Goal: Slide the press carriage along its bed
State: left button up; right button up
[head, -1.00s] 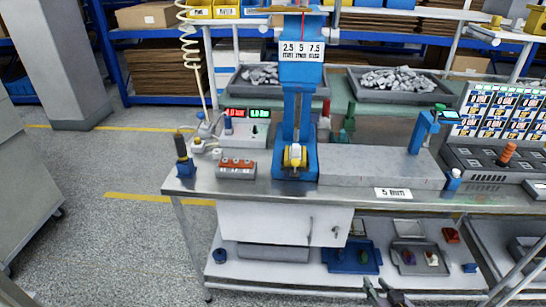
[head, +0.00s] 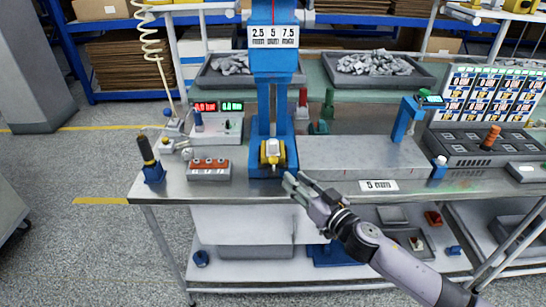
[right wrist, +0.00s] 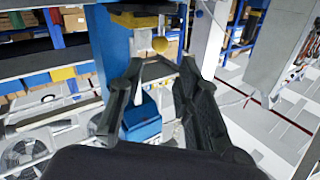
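The blue press (head: 272,95) stands upright on the workbench, with a yellow-and-metal part (head: 272,152) low at its front. A long grey bed (head: 350,158) lies to its right, with a "5 mm" label at its front. A blue bracket-shaped piece (head: 404,120) stands at the bed's right end. I cannot tell for certain which part is the carriage. My right gripper (head: 297,180) is open and empty, just in front of the press base and apart from it. In the right wrist view its fingers (right wrist: 162,66) are spread below a yellow knob (right wrist: 160,45). My left gripper is not in view.
Left of the press are a red-topped switch block (head: 209,169), a control box with lit displays (head: 218,128) and a black-handled tool in a blue stand (head: 151,162). Two bins of metal parts stand behind. A dark socket tray (head: 480,150) is at right.

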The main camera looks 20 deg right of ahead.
aim_at(277, 162)
jog(key=p+x, duration=0.1)
jog(key=x, duration=1)
jog(key=shift+f, duration=0.1)
jog(key=shift+c, duration=0.5)
grip_shut()
